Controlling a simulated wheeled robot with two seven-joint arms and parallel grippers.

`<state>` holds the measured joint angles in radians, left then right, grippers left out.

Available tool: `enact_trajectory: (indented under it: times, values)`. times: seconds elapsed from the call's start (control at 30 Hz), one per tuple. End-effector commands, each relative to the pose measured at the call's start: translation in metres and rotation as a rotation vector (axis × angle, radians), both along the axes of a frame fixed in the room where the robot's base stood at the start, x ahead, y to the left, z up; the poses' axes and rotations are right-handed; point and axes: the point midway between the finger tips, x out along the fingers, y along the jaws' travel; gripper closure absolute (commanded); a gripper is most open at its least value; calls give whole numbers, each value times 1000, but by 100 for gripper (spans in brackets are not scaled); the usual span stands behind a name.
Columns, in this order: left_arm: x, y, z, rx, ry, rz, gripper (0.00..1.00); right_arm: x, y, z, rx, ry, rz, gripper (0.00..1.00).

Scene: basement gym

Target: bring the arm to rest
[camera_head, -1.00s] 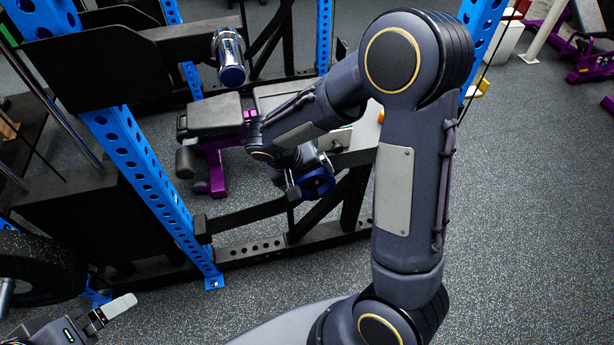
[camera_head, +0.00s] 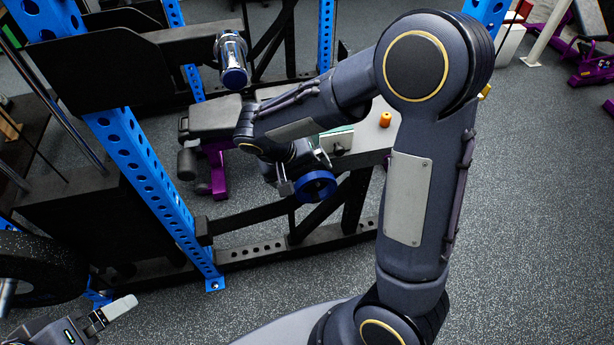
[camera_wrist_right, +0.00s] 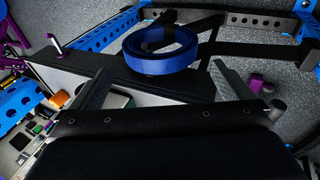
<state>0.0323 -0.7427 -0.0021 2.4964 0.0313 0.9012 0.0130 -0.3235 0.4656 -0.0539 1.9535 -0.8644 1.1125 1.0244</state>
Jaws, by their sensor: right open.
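My right arm rises from the bottom centre, bends at a high elbow and reaches left and down in the head view. Its right gripper (camera_head: 304,174) is partly hidden behind the wrist, close to a blue ring-shaped roll (camera_head: 316,186). In the right wrist view the right gripper (camera_wrist_right: 160,68) has its two fingers wide apart with nothing held. The blue roll (camera_wrist_right: 160,58) is ahead of the fingertips and looks clear of them. My left gripper (camera_head: 108,315) is at the lower left, only partly seen; its opening is unclear.
A blue rack upright (camera_head: 150,175) and a low black rack beam (camera_head: 285,248) stand around the right gripper. A grey-topped surface (camera_head: 362,138) bears an orange item (camera_head: 385,120). A chrome bar end (camera_head: 232,62) juts out above. Speckled floor is free at the right.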

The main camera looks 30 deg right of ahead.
Motion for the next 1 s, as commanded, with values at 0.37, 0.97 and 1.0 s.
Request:
enact_trajectory:
  times: [0.37,0.97,1.0]
  values:
    - [0,0,1,0,0,0,0,-2,16,33,1,0,1,0]
    - [0,0,11,0,0,0,0,-114,-12,88,481,-79,37,0]
    - [0,0,13,0,0,0,0,-125,-11,93,529,-112,49,0]
